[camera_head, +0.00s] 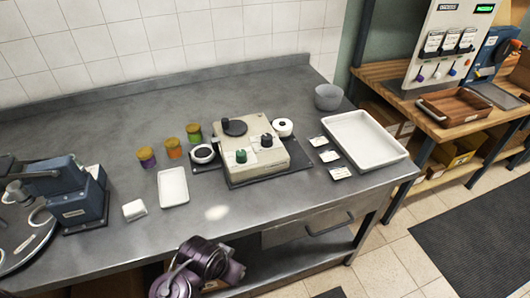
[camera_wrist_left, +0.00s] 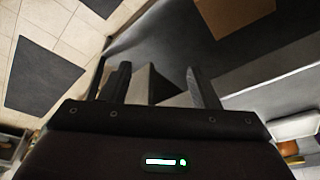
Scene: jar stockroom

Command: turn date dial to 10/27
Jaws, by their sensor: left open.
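A beige machine (camera_head: 252,155) stands on the grey steel counter. On its top are a black round knob (camera_head: 235,127), a green knob (camera_head: 241,156) and a smaller dark knob (camera_head: 267,140) on pale plates. Which of these is the date dial, and what date it shows, is too small to read. My left gripper (camera_wrist_left: 157,82) shows in the left wrist view, with its two dark fingers apart and nothing between them. It is away from the machine, which is not in that view. My right gripper is not in view.
Several jars (camera_head: 173,148) and a small white tray (camera_head: 173,186) stand left of the machine. A blue device (camera_head: 75,205) is at far left. Cards, a large white tray (camera_head: 362,138) and a grey bowl (camera_head: 328,97) are at right. The counter's front strip (camera_head: 255,205) is mostly clear.

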